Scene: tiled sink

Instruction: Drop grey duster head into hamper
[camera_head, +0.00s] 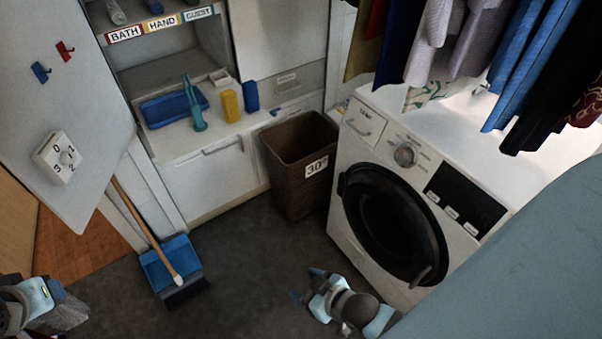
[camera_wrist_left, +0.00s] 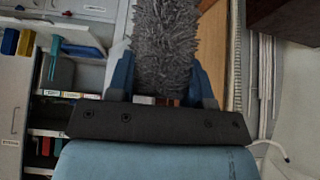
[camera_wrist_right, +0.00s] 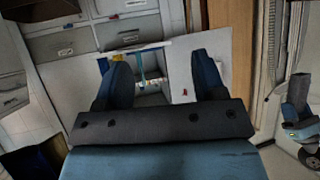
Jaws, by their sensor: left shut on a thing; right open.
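The grey duster head (camera_wrist_left: 165,45) is fuzzy and sits between the two blue fingers of my left gripper (camera_wrist_left: 160,78), which is shut on it. In the head view my left gripper (camera_head: 42,300) is at the lower left corner, with a grey shape, likely the duster head (camera_head: 68,314), beside it. The hamper is probably the brown woven bin (camera_head: 288,182) labelled 30, open at the top, between the cabinet and the washer. My left gripper is well apart from it. My right gripper (camera_head: 306,285) is open and empty over the floor, in front of the bin; its fingers also show in the right wrist view (camera_wrist_right: 162,78).
A white washer (camera_head: 345,215) with a round black door stands right of the bin, under hanging clothes (camera_head: 440,40). Dark floor between is clear.

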